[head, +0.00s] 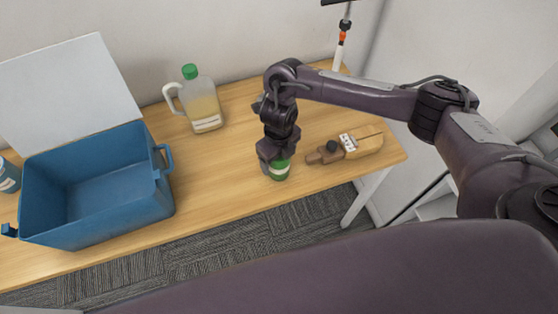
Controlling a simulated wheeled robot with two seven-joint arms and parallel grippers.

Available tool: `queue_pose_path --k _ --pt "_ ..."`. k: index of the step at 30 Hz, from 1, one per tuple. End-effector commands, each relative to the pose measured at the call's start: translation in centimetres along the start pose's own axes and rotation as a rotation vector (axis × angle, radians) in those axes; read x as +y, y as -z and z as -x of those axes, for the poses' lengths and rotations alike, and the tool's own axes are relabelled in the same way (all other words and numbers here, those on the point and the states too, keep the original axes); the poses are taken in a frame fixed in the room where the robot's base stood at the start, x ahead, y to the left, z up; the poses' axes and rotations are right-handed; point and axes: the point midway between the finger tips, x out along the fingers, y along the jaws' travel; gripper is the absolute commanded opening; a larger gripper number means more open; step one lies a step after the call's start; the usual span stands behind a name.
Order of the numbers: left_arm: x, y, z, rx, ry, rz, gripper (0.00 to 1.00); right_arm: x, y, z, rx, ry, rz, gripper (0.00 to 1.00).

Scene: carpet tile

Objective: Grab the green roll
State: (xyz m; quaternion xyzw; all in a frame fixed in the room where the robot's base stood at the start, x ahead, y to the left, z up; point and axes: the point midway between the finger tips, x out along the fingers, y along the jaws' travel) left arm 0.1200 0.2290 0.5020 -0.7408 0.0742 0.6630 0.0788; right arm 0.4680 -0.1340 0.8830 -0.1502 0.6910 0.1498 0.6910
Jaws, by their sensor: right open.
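The green roll (279,173) stands on the wooden table near its front edge, green with a pale band. My right gripper (272,160) points down right at the roll, covering its top and left part. Its jaws are open, and the fingers seem to be at or around the roll's upper part; I cannot tell whether they touch it. My left gripper is not in view.
A blue bin (95,190) with a raised white lid (68,92) stands at the left. A jug with a green cap (204,104) is at the back. A tan-and-brown tool (345,148) lies right of the roll. The table (225,180) is bare between bin and roll.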

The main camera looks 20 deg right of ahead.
Motion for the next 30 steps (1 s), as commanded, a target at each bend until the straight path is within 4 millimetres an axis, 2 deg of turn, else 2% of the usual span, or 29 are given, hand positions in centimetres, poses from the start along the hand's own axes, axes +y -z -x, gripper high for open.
queue_pose_path --k 2,13,23,26,30 --pt "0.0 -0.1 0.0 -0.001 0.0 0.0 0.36 0.0 0.0 0.0 0.0 0.0 0.0 0.75" --pt "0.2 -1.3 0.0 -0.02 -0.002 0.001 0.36 0.0 0.0 0.1 -0.001 -0.001 0.0 0.26" --pt "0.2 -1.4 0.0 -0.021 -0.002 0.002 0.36 0.0 -0.1 0.5 -0.003 -0.001 0.0 0.25" --pt "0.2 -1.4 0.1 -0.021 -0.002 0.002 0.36 0.0 -0.2 1.2 -0.005 -0.001 0.001 0.25" --pt "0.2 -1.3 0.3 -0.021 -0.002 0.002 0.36 0.0 -0.2 3.3 -0.006 0.001 0.002 0.25"
